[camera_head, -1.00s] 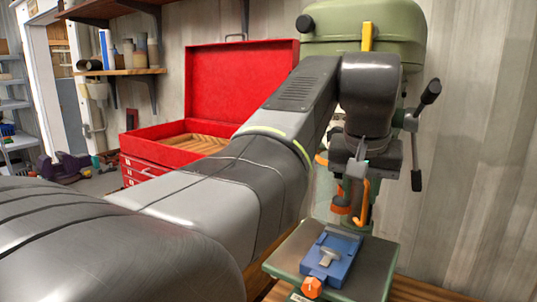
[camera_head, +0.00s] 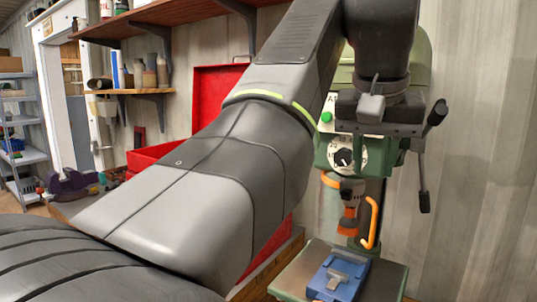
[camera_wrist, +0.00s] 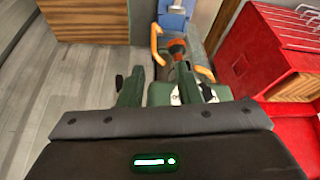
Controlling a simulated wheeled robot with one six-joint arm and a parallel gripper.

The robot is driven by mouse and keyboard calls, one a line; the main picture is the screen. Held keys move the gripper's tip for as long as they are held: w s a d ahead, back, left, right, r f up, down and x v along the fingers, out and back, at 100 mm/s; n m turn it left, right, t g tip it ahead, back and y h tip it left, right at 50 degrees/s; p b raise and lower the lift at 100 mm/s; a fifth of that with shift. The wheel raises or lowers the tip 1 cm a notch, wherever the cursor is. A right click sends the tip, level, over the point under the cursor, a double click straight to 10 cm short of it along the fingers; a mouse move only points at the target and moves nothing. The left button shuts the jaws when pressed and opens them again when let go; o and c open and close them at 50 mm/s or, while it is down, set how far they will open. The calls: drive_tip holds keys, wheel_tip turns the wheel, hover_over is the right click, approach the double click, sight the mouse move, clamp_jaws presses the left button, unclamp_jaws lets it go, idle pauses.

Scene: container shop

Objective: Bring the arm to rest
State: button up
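My arm crosses the head view from lower left to upper right. Whether the fingers touch the drill press cannot be told.
A blue vise (camera_head: 338,277) sits on the drill press table (camera_head: 388,283), below the orange chuck (camera_head: 349,220). A red toolbox (camera_head: 213,92) stands open behind my arm.

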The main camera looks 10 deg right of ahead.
sight(366, 220)
drive_tip(key=shift+f, duration=0.1)
drive_tip(key=x, duration=1.3)
drive_tip(key=shift+w+d+f, duration=0.1)
drive_tip(key=shift+f, duration=0.25)
drive_tip(key=shift+a, duration=0.2)
drive_tip(key=shift+d, duration=0.1)
